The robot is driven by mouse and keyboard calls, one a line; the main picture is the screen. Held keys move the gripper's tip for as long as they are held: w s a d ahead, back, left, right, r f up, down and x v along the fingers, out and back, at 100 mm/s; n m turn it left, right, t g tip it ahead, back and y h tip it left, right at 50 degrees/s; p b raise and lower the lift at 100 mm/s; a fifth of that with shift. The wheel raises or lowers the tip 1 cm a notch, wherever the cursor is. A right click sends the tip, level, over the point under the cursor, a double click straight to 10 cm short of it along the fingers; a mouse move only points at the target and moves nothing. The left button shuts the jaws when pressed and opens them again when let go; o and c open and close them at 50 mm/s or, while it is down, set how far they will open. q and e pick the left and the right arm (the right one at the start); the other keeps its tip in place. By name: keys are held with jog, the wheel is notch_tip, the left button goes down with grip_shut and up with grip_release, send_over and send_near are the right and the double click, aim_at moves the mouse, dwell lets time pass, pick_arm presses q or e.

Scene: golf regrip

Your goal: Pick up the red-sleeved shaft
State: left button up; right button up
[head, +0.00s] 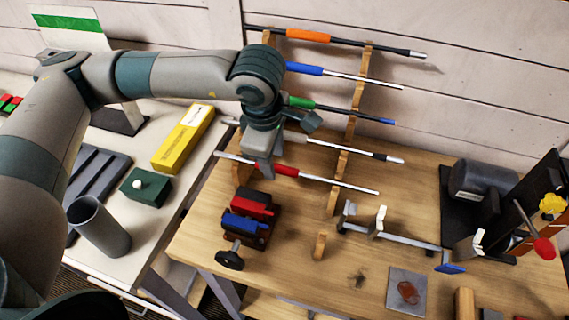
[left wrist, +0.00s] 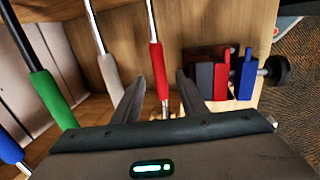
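The red-sleeved shaft (head: 285,171) is the lowest of several shafts lying across the wooden rack, with its bare silver end to the right. In the left wrist view its red sleeve (left wrist: 156,70) shows between my two spread fingers, with a gap on either side. My left gripper (head: 264,168) is over the left part of this shaft, beside the red sleeve, and hides a bit of it. In the left wrist view my left gripper (left wrist: 159,84) is open and holds nothing. My right gripper is in no view.
The white-sleeved shaft (head: 296,137) and green-sleeved shaft (head: 301,103) lie just above on the notched rack (head: 338,177). A red and blue vise (head: 246,222) stands close below. A yellow box (head: 184,138) lies on the left table.

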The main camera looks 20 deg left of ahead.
pick_arm(q)
jog(key=shift+w+f, duration=0.15)
jog(key=shift+f, duration=0.65)
jog(key=shift+c, duration=0.4)
grip_shut()
jog(key=shift+r, duration=0.2)
